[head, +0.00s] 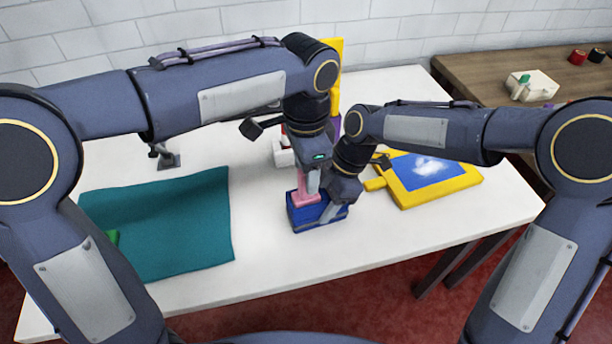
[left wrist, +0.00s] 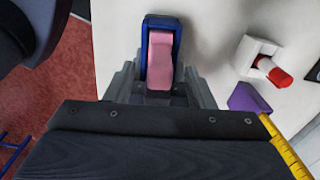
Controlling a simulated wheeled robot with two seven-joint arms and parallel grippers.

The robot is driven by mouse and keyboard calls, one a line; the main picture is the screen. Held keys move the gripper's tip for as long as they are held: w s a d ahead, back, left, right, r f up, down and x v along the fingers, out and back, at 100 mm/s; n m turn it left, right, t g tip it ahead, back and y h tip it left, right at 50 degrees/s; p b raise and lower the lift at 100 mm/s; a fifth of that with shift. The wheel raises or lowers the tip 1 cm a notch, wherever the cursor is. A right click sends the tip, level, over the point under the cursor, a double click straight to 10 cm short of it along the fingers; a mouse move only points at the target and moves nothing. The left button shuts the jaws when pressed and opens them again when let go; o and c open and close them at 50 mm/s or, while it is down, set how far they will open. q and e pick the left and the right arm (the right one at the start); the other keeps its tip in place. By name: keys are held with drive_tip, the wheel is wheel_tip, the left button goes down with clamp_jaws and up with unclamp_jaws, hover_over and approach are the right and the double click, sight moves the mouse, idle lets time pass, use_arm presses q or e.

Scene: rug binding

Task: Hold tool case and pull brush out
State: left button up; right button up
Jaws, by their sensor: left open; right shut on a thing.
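The blue tool case (head: 318,222) stands on the white table near its middle, and a pink brush (head: 304,199) sticks up from its left part. My right gripper (head: 336,208) is shut on the right side of the case; its fingertips are partly hidden. My left gripper (head: 310,187) is open, pointing down over the brush. In the left wrist view the pink brush (left wrist: 160,55) lies between the spread fingers, with the blue case (left wrist: 149,24) around it. I cannot tell whether either finger touches the brush.
A teal rug (head: 170,220) lies left on the white table (head: 390,240), with a green thing (head: 112,236) at its edge. A yellow board (head: 440,188) lies right. A white thing with a red cylinder (left wrist: 268,68) and a purple thing (left wrist: 248,98) are close by. A wooden table (head: 480,75) stands behind right.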

use_arm(q)
drive_tip(key=shift+f, duration=1.55)
clamp_jaws()
drive_tip(key=shift+r, duration=0.15)
drive_tip(key=shift+r, duration=3.1)
use_arm(e)
drive_tip(key=shift+d+f, duration=0.15)
drive_tip(key=shift+f, duration=0.1)
use_arm(q)
drive_tip(key=shift+r, duration=1.25)
